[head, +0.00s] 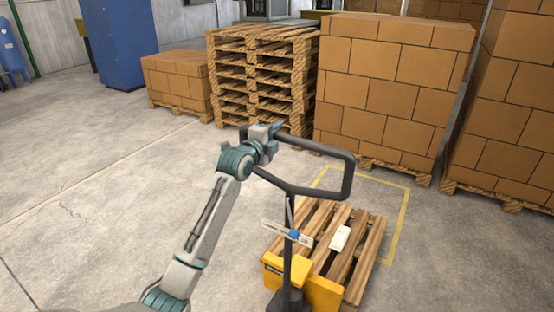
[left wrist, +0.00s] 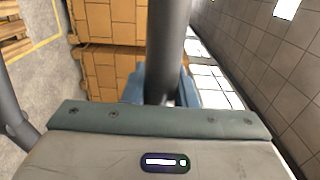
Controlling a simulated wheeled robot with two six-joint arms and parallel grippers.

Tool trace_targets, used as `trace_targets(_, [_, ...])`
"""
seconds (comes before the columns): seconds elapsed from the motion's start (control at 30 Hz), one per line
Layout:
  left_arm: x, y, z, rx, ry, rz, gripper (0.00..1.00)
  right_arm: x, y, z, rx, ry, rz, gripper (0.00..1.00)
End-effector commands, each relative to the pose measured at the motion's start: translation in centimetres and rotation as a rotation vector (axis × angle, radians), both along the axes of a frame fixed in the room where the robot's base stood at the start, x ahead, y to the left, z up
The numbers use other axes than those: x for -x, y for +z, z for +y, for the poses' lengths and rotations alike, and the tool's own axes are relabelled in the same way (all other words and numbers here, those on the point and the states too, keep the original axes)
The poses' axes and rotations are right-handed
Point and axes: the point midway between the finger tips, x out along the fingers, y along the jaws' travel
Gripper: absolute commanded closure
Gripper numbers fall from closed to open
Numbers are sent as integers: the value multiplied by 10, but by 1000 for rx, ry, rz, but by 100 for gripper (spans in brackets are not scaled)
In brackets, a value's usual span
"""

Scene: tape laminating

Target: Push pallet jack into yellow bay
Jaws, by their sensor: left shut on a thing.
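The pallet jack has a yellow body (head: 318,292) and a dark grey loop handle (head: 347,182) on an upright mast. A wooden pallet (head: 376,240) sits in front of the yellow body. The yellow bay (head: 404,215) is a painted outline on the floor. The pallet's far part appears to lie inside it, and the near part and the jack body appear outside. My left gripper (head: 275,131) is shut on the handle's left upper part. In the left wrist view its blue fingers (left wrist: 160,86) close around the grey handle bar (left wrist: 168,38). My right gripper is not in view.
Carton stacks on pallets (head: 388,80) and a stack of empty pallets (head: 262,75) stand behind the bay. Another carton stack (head: 510,130) stands to the right. A white item (head: 340,238) lies on the pallet. The floor at left is clear, with a blue cabinet (head: 118,40) at the back.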

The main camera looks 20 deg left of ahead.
Motion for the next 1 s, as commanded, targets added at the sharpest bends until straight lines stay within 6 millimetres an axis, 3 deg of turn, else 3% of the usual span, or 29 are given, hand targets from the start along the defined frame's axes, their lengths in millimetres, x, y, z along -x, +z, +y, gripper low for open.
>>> trace_targets(0.5, [-50, 2, -4, 2, 0, -6, 95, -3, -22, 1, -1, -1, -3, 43])
trace_targets(1.0, [-60, 0, -5, 3, -1, -3, 95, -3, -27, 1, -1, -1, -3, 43])
